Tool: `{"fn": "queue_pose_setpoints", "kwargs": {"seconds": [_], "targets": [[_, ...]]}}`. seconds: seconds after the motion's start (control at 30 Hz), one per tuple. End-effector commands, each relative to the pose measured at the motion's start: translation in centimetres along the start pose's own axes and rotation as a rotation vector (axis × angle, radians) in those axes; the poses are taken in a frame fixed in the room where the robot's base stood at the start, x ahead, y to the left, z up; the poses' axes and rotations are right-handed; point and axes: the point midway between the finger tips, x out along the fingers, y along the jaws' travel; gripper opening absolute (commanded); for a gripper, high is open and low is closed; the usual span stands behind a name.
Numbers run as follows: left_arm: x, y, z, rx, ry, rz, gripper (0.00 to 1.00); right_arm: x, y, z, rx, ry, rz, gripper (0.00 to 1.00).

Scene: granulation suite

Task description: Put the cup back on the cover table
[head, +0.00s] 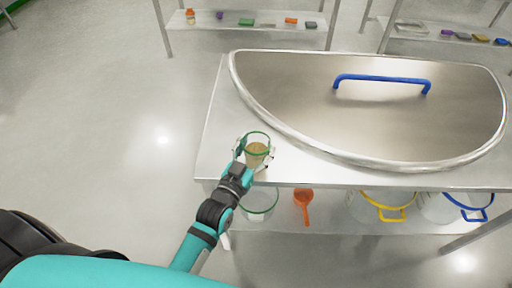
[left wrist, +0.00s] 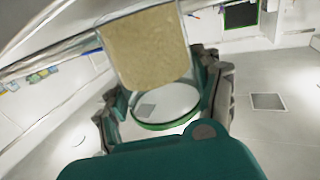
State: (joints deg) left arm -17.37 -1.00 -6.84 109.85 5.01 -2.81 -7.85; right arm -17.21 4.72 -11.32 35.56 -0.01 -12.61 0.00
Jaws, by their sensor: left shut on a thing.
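A clear cup (head: 257,149) with a green rim and tan granular contents is upright in the head view. It is over the left front part of the steel cover table (head: 214,135), left of the big steel cover (head: 300,90). My left gripper (head: 254,158) is shut on the cup, with a finger on each side. I cannot tell whether the cup touches the tabletop. My right gripper is not in view.
The cover has a blue handle (head: 383,80) and fills most of the tabletop. An orange scoop (head: 303,204), a green-rimmed container (head: 260,206) and containers with yellow (head: 385,212) and blue handles are on the lower shelf. The floor at left is clear.

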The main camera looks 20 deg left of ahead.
Motion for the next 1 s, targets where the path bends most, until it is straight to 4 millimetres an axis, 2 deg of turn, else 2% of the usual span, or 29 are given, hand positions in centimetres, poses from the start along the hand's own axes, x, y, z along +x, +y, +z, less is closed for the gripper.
{"fn": "queue_pose_setpoints", "kwargs": {"seconds": [0.37, 0.4, 0.57, 0.9, 1.0], "targets": [[0.0, 0.0, 0.4, 0.000, 0.002, 0.000, 0.31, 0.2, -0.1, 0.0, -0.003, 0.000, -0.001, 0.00], [0.0, 0.0, 0.4, 0.000, 0.001, 0.000, 0.70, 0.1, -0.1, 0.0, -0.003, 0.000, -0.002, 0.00], [0.0, 0.0, 0.4, 0.000, 0.001, 0.000, 0.91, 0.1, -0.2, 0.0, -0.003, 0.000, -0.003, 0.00], [0.0, 0.0, 0.0, 0.000, 0.003, 0.000, 0.92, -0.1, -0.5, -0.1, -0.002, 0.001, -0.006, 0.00], [-1.2, 0.0, 0.3, 0.000, -0.002, 0.000, 0.92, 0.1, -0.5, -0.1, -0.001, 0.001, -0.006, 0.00]]}}
